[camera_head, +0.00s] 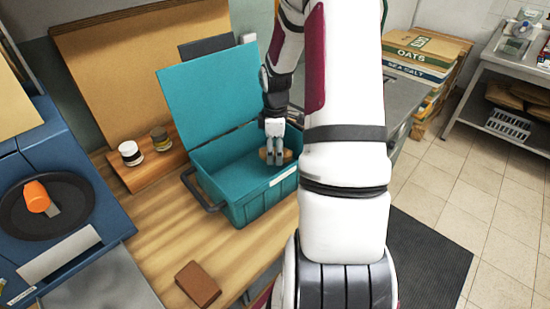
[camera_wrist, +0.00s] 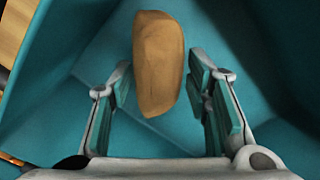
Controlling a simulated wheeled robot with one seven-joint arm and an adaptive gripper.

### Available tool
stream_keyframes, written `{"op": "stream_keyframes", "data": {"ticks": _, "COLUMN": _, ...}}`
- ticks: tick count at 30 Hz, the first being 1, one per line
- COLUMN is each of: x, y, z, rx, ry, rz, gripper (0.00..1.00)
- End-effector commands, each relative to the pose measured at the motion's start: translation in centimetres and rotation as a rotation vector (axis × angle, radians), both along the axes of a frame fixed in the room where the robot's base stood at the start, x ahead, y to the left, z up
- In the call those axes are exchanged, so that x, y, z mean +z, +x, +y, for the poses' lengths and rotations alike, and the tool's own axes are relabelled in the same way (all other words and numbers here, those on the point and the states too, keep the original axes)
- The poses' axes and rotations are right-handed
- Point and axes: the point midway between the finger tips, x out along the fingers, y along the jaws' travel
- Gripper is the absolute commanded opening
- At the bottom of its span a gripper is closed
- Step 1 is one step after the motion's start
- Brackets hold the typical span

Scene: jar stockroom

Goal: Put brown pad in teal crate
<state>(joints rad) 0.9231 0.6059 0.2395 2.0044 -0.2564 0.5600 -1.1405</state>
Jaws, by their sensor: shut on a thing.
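The brown pad (camera_wrist: 158,62), a tan-brown, rounded, elongated piece, is between my fingers in the wrist view. It also shows in the head view (camera_head: 284,155), partly hidden by the fingers. My gripper (camera_head: 274,156) points down inside the open teal crate (camera_head: 248,207), below its rim level or close to it. The teal crate walls and floor surround the pad there. I cannot tell whether the pad touches the crate floor.
The crate's teal lid (camera_head: 208,95) stands raised at the back. A reddish-brown block (camera_head: 198,283) lies on the wooden table in front. Two jars (camera_head: 131,152) stand on a wooden rack at left. A blue machine (camera_head: 75,150) with an orange cup is further left.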

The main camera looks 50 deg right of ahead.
Motion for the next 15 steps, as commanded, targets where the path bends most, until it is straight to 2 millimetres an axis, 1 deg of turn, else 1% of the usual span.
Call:
{"op": "stream_keyframes", "data": {"ticks": 3, "x": -1.9, "y": 0.0, "z": 0.1, "rx": -0.001, "ry": 0.003, "rz": 0.003, "gripper": 0.25}}
{"op": "stream_keyframes", "data": {"ticks": 6, "x": -2.9, "y": 0.0, "z": 0.1, "rx": 0.0, "ry": 0.002, "rz": 0.002, "gripper": 0.25}}
{"op": "stream_keyframes", "data": {"ticks": 15, "x": -3.1, "y": 0.0, "z": 0.0, "rx": -0.001, "ry": 0.001, "rz": 0.001, "gripper": 0.25}}
